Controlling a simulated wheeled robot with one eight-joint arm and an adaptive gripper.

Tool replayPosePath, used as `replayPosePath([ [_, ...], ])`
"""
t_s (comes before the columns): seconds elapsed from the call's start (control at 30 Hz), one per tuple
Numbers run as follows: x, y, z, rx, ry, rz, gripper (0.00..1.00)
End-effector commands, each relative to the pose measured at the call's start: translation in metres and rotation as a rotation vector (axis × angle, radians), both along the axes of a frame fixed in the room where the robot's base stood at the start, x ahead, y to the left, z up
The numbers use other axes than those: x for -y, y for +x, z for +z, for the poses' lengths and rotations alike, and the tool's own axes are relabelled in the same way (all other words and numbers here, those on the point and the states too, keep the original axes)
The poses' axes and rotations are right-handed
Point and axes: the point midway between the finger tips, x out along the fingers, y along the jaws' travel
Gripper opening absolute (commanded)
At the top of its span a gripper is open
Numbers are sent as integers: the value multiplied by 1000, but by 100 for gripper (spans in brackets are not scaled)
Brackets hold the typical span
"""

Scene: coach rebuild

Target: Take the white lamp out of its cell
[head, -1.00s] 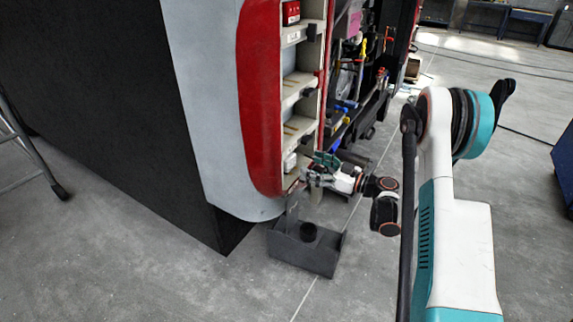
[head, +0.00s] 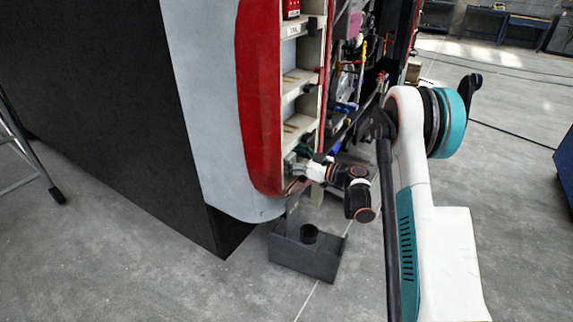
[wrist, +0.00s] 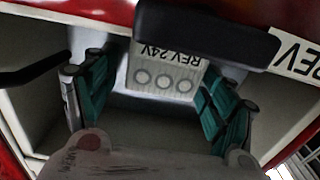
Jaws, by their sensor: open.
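My gripper (wrist: 157,82) is open, with one green-padded finger on each side of the lamp. Whether either finger touches it cannot be told. A black bar (wrist: 205,32) crosses the picture's upper edge and hides part of the lamp's face. In the head view, my gripper (head: 293,168) reaches into the lowest cell of the rack (head: 301,108); the lamp is hidden there.
The cell walls (wrist: 30,110) stand close on both sides. A red block (head: 291,9) sits in an upper cell; the cells between look empty. A dark open tray (head: 303,262) holding a black cylinder (head: 309,234) stands on the floor below. Hoses and parts crowd the right.

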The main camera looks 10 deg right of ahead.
Motion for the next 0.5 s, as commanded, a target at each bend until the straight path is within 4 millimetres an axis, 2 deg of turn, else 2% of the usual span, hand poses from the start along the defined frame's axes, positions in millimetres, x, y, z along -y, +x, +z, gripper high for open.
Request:
replayPosePath([
  [0.07, 0, 0, 1, 0, 0, 0, 77],
  [0.3, 0, 0, 0, 0, 0, 0, 26],
  [0.5, 0, 0, 0, 0, 0, 0, 26],
])
